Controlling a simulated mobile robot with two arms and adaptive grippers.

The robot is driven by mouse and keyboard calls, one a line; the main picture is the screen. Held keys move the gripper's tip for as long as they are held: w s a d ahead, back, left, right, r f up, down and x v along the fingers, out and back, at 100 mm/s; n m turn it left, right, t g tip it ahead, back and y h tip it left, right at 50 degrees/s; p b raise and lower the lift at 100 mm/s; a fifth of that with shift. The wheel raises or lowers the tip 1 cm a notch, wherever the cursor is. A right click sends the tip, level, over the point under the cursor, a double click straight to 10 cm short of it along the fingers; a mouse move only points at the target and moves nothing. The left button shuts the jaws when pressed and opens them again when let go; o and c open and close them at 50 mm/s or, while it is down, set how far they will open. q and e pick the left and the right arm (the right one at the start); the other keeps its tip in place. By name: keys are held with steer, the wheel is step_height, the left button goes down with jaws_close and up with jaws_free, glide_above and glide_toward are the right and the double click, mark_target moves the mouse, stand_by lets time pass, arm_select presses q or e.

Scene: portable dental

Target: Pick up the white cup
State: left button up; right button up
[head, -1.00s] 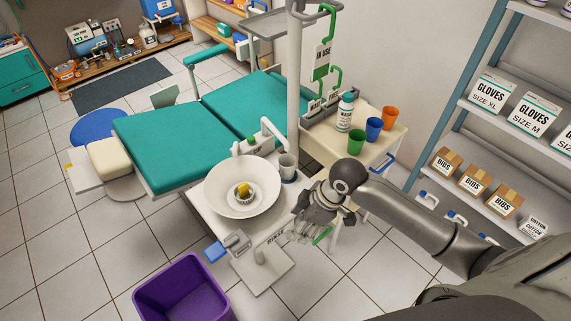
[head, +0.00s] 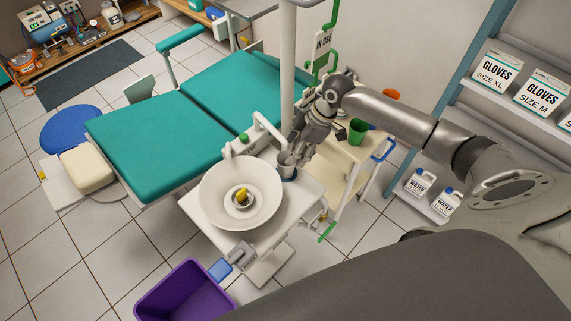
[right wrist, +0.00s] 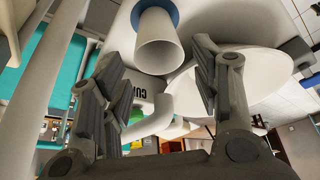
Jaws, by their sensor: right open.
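The white cup (head: 286,162) stands on a small blue round rest at the right rim of the white basin, on the dental unit. In the head view my right gripper (head: 300,154) is just behind and to the right of the cup and partly overlaps it. In the right wrist view the cup (right wrist: 158,40) lies between the two spread fingers of the right gripper (right wrist: 157,58), its blue rest (right wrist: 170,8) beyond it. The fingers are open, and no contact with the cup shows. My left gripper is in neither view.
The white basin (head: 212,202) with a yellow item in it is beside the cup. A white spout (head: 268,128) and a grey pole (head: 288,70) stand close behind. A green cup (head: 357,130) sits on the side tray. A purple bin (head: 185,295) is on the floor.

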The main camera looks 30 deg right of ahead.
steer(key=x, duration=0.2)
steer(key=p+x, duration=0.1)
steer(key=x, duration=0.1)
steer(key=shift+w+a+f, duration=0.2)
steer(key=shift+w, duration=0.05)
steer(key=shift+a+f, duration=0.1)
steer(key=shift+f, duration=0.2)
steer(key=shift+c, duration=1.2)
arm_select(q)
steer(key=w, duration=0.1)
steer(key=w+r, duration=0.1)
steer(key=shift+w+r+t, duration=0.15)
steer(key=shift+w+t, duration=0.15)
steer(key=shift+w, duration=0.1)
arm_select(e)
steer(key=shift+c, duration=0.9)
